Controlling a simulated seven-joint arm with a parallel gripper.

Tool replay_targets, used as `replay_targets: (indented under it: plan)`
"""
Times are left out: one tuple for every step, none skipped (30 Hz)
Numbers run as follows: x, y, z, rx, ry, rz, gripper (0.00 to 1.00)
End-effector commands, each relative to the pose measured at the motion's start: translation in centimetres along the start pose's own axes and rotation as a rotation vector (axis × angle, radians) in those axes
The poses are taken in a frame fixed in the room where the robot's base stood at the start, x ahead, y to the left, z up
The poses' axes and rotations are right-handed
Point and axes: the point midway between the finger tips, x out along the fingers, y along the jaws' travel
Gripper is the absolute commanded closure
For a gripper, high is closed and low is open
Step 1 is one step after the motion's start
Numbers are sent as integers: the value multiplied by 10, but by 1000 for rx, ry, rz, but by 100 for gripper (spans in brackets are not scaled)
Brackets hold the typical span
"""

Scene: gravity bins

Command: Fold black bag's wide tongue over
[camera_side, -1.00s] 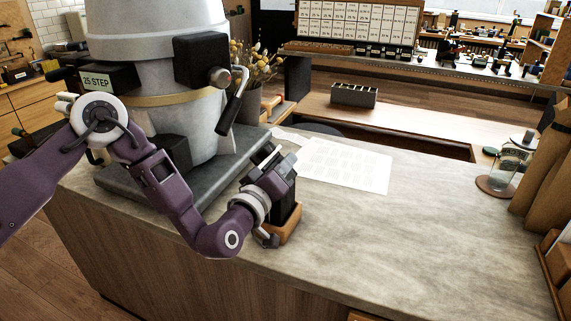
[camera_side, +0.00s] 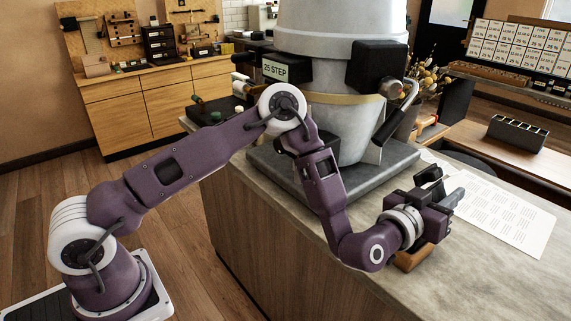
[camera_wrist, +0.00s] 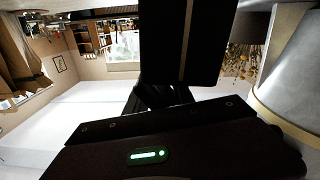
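My gripper (camera_side: 440,190) is low over the counter's front part, beside the large grey machine. A wooden block (camera_side: 412,257) sits on the counter just under and behind my wrist. I cannot clearly make out the black bag or its tongue in the side view, where my dark gripper covers that spot. In the wrist view a flat black panel (camera_wrist: 180,40) with a thin light vertical line stands close in front of my gripper. I cannot tell whether it is the bag. Dark finger parts (camera_wrist: 155,96) show below it, and their gap is not clear.
The grey machine (camera_side: 340,100) on its dark base slab (camera_side: 385,165) stands close to the left of my gripper, with a black lever (camera_side: 397,112). A printed sheet (camera_side: 505,215) lies to the right. The counter's front right (camera_side: 480,285) is bare.

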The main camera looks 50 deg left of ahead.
Motion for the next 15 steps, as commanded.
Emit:
replay_targets:
  plan:
    - [-6,3,1,50,-3,3,71]
    - [-15,3,1,48,-4,4,71]
    - [-26,3,1,48,-4,6,71]
    - [-34,3,1,47,-4,6,71]
    - [-42,3,1,48,-3,5,71]
    - [-53,4,1,46,-4,6,71]
    - [-61,3,1,47,-4,6,71]
    - [-69,3,1,46,-4,6,71]
    - [-70,3,0,60,-20,12,71]
    - [-65,3,0,81,-51,24,71]
    - [-62,4,1,99,-82,37,71]
    - [-59,5,3,125,-123,54,71]
    - [-57,6,4,143,-154,68,71]
    - [-56,6,3,159,-180,83,71]
    - [-55,7,2,179,-216,102,71]
